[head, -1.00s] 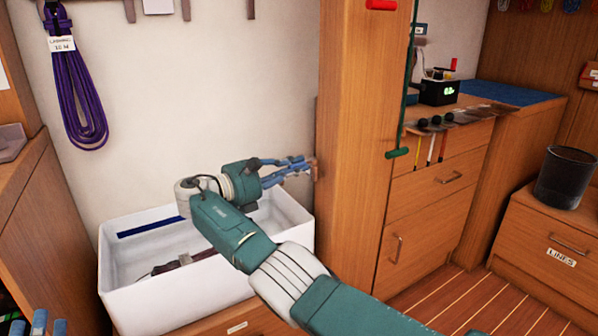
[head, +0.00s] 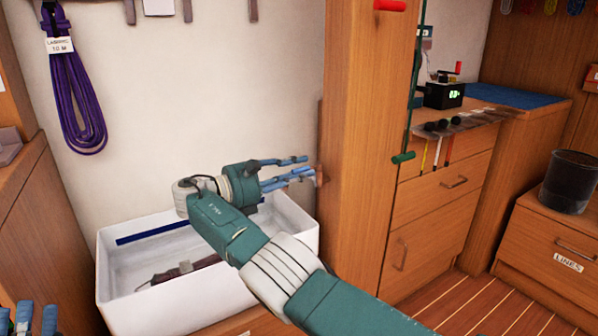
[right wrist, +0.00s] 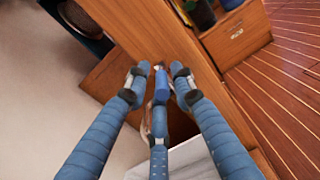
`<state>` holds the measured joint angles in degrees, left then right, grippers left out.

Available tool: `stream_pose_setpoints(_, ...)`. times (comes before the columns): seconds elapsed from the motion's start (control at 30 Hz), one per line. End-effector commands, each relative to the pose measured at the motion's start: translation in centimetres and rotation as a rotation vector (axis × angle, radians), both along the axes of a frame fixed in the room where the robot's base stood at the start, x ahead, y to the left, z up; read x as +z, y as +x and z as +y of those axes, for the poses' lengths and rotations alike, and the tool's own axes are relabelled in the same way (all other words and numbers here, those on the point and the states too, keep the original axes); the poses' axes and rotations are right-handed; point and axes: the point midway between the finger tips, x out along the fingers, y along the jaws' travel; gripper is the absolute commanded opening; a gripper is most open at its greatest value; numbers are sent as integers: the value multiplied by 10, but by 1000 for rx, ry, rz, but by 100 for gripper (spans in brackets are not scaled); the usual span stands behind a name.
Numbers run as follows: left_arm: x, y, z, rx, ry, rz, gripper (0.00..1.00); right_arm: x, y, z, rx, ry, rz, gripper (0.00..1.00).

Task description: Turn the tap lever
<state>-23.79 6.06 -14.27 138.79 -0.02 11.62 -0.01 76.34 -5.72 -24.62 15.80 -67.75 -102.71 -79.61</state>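I cannot make out a tap lever for certain. A small brownish piece (head: 319,177) sits at the left edge of the wooden post, just at the fingertips of my right gripper (head: 303,167); I cannot tell whether they touch. The right gripper's blue fingers are spread apart and hold nothing that I can see. In the right wrist view the right gripper (right wrist: 157,78) also shows its fingers apart, pointing at brown woodwork. My left gripper (head: 36,312) shows only its blue fingertips at the bottom left, apart and empty.
A white basin (head: 110,262) with a dark item (head: 185,267) inside lies below my right gripper. The wooden post (head: 352,140) stands close on its right. A purple coiled line (head: 75,95) hangs on the wall. A green-handled line (head: 404,157) hangs beside the post.

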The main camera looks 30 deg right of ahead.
Motion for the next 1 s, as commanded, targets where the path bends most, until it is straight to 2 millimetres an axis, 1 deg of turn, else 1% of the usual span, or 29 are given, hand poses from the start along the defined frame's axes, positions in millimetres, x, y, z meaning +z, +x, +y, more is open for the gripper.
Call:
stream_pose_setpoints(0.27,0,0,0,-1,0,2,31,-1,0,0,-1,1,2,31)
stream_pose_setpoints(0.37,0,0,0,-1,0,2,31,4,0,0,-2,1,0,31)
stream_pose_setpoints(0.47,0,0,0,-1,-1,1,31,16,0,-1,-1,1,-3,31)
stream_pose_setpoints(0.7,0,0,0,-1,-1,1,31,64,0,0,-1,0,-3,31)
stream_pose_setpoints(0.8,0,0,0,-1,0,2,31,80,0,0,-1,0,-2,31)
stream_pose_setpoints(0.9,0,0,0,0,1,2,31,91,0,0,-1,0,1,31)
stream_pose_setpoints(1.0,0,0,0,0,1,2,31,97,0,0,0,1,1,31)
